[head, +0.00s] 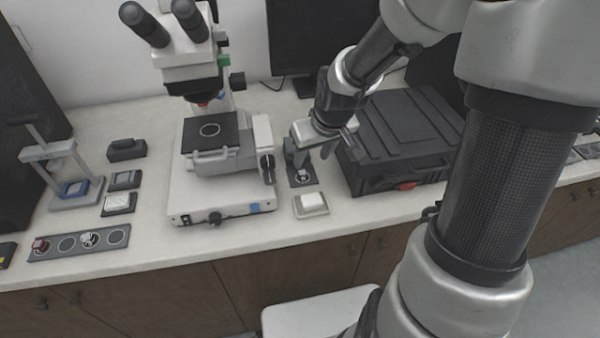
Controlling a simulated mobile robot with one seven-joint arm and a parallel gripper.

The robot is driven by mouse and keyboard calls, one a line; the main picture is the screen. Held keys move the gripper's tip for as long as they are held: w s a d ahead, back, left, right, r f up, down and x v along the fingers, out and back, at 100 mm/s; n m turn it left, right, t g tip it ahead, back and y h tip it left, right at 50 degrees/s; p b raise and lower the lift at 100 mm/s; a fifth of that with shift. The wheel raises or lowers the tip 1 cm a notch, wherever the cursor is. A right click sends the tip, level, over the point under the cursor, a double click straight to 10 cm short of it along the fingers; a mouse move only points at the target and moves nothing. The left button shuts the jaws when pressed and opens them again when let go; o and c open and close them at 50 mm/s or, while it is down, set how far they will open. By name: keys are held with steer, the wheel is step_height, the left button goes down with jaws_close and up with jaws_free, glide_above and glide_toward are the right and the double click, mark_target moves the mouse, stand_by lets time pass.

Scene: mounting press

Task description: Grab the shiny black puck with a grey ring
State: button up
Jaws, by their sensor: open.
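My gripper (312,160) is open, pointing down above a small dark plate (303,184) between the microscope and the black case. A small round piece (302,177) with a light grey ring shows on this plate, just below one finger. It looks like the puck, but it is partly hidden and too small to be sure. I cannot tell whether a finger touches it. At the left front, a grey slotted tray (80,256) holds a dark piece with red (40,246) and a black-and-white piece (89,239).
A microscope (220,190) stands close left of my gripper, and a large black case (400,140) close right. A small holder with a white block (312,202) is in front. A hand press (60,170) stands at the far left. The front counter edge is mostly clear.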

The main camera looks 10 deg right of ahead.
mark_target(303, 173)
steer(key=b+x, duration=0.3)
steer(key=x, duration=0.7)
steer(key=shift+w+a+f, duration=0.1)
steer(key=shift+w+f, duration=0.15)
steer(key=shift+w, duration=0.1)
steer(key=shift+c, duration=0.3)
jaws_close()
